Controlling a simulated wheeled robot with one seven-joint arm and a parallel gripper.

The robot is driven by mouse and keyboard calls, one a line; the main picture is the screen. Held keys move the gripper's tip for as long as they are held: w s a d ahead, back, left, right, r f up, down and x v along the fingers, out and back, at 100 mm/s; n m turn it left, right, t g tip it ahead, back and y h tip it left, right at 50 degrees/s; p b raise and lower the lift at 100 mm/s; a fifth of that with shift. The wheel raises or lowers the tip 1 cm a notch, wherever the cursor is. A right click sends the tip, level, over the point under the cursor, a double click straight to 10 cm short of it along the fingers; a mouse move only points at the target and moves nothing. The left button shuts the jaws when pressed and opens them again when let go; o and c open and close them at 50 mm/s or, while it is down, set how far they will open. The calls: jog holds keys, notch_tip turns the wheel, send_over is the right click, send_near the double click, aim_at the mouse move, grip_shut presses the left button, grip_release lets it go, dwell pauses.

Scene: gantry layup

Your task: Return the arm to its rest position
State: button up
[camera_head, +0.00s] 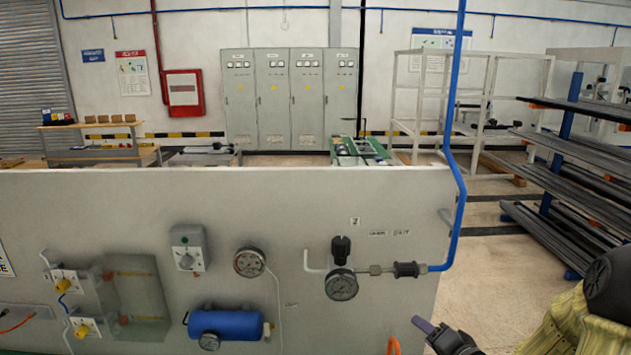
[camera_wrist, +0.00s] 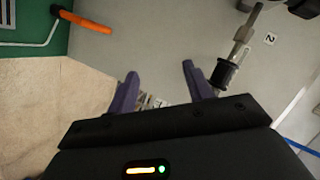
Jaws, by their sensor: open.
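My gripper (camera_head: 424,328) is at the lower right of the head view, in front of the grey panel's right lower part, with my arm running off to the right. In the wrist view its two purple fingers (camera_wrist: 160,72) stand apart with a gap between them. I see nothing held there. Beyond the right finger are a black coupling (camera_wrist: 228,73) and a metal fitting on the panel; whether the finger is clear of it in depth I cannot tell.
The grey panel (camera_head: 120,205) carries gauges (camera_head: 342,284), a blue cylinder (camera_head: 226,324) and valves. A blue pipe (camera_head: 453,120) rises at its right edge. A rack of dark bars (camera_head: 570,150) stands right. An orange-ended tool (camera_wrist: 85,22) lies near a green surface in the wrist view.

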jog(key=s+a+f+n+g+h, duration=0.1)
jog(key=s+a+n+g, duration=0.3)
jog(key=s, duration=0.4)
jog(key=s+a+f+n+g+h+b, duration=0.1)
jog(key=s+a+f+n+g+h, duration=0.1)
jog(key=s+a+g, duration=0.4)
jog(key=s+n+g+h, duration=0.1)
jog(key=s+n, duration=0.1)
jog(key=shift+n, duration=0.4)
jog(key=shift+s, duration=0.1)
dwell(2.4)
